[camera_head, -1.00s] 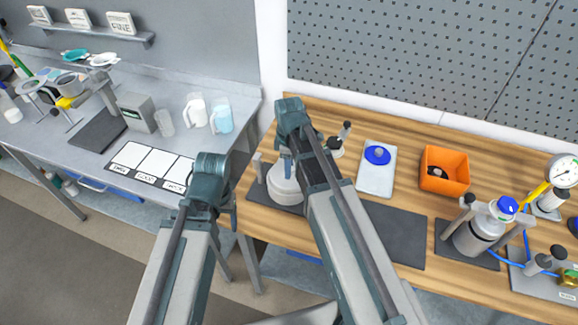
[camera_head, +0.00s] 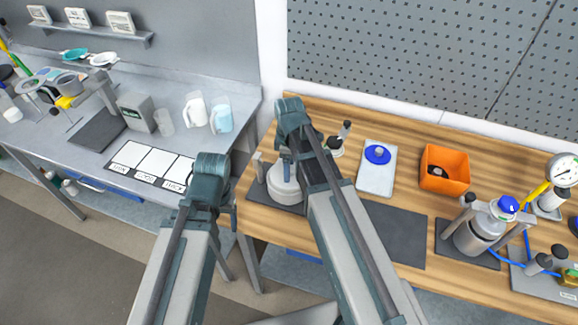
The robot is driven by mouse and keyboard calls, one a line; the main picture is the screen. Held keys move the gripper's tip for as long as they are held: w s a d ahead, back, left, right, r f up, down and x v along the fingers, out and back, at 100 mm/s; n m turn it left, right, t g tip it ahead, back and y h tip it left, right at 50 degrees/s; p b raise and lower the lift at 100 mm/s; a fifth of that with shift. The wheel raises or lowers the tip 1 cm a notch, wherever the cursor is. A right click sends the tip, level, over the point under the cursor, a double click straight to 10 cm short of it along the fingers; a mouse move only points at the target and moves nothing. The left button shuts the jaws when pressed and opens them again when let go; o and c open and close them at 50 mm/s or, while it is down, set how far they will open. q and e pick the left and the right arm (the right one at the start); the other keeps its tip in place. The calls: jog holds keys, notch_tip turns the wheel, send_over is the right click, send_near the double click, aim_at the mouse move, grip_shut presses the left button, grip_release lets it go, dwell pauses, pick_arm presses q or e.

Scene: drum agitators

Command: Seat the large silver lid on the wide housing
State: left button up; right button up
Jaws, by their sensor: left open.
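A wide, pale silver-white round body (camera_head: 281,190), which I take for the wide housing with the large silver lid on top, stands on a dark mat on the wooden bench. My own arm link covers its right side. I cannot tell from here where the lid ends or whether it sits flat. My left gripper (camera_head: 284,158) is mostly hidden by the arm just above this body; only a small dark part shows, and it is open. Whether its fingers touch the lid is hidden. My right gripper is not in view.
A short post (camera_head: 258,163) stands left of the round body. To the right are a white tray (camera_head: 372,185) with a blue-knobbed lid, an orange bin (camera_head: 445,160) and a silver vessel (camera_head: 475,238) between posts. A dark mat (camera_head: 400,235) lies bare.

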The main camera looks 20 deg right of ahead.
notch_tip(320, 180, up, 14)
jog(key=p, duration=1.4)
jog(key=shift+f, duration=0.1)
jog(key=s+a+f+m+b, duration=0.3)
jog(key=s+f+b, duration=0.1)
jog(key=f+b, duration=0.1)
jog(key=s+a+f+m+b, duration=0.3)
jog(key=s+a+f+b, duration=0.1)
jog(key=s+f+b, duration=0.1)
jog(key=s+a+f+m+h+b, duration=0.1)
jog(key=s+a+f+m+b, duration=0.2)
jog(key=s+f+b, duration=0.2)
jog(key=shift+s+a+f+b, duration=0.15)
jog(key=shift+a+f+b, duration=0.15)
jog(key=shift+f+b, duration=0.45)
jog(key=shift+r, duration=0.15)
